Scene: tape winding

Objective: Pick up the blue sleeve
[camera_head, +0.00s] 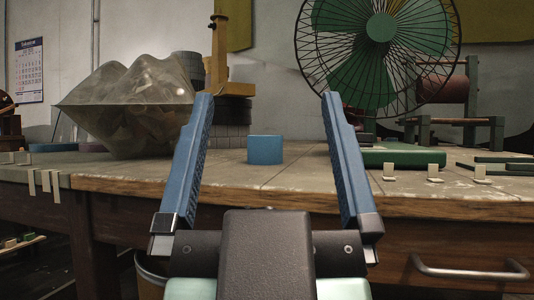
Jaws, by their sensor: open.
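The blue sleeve (265,150) is a short, plain blue cylinder. It stands upright on the worktable (290,181), a little back from the front edge. My gripper (268,95) is open, with its two long blue fingers spread wide. In the picture the sleeve shows in the gap between the fingers, nearer the left one. The fingers do not appear to touch it, and the sleeve seems to be farther off than they are. Nothing is held in the gripper.
A crumpled translucent bag (125,105) stands at left. Behind the sleeve are stacked dark rolls (230,122) and a yellow stand (219,50). A green fan (379,30) and a green block (402,158) are at right. Pale tabs (434,172) line the front edge. The tabletop around the sleeve is clear.

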